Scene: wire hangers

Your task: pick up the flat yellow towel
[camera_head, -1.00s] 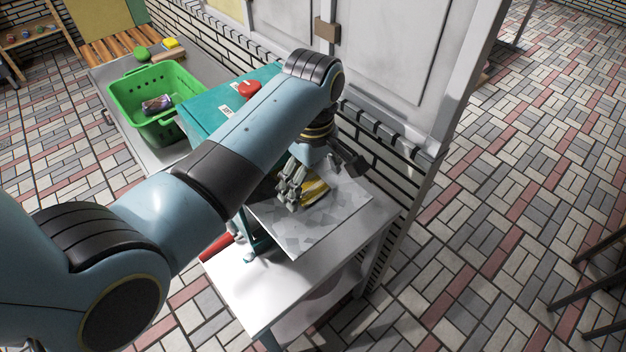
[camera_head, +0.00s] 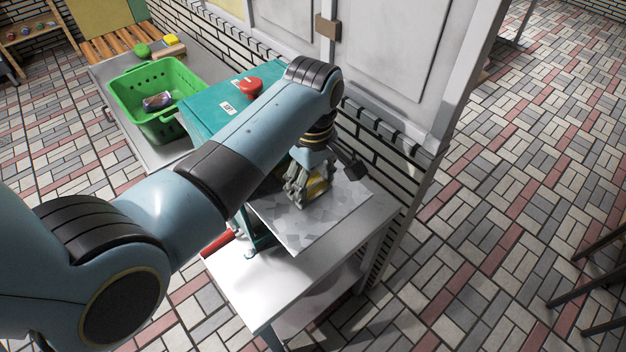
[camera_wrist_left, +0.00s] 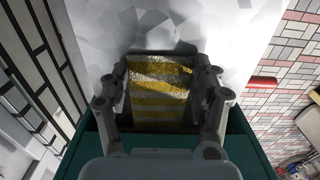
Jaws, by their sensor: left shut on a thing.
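The yellow towel (camera_head: 319,187) with pale stripes is at the left gripper over the grey patterned board (camera_head: 300,235) on the white table. In the left wrist view the striped towel (camera_wrist_left: 160,92) fills the space between the fingers, with its near part in shadow. My left gripper (camera_head: 308,193) points down and is shut on the towel, a finger on each side of it (camera_wrist_left: 163,88). I cannot tell whether the towel is clear of the board. Its far edges are partly hidden by the fingers. My right gripper is out of view.
A teal box with a red button (camera_head: 250,86) stands beside my arm. A green basket (camera_head: 122,97) holding a small item is further left. A red-handled tool (camera_head: 217,243) lies at the table's left edge. A brick wall runs close behind the table.

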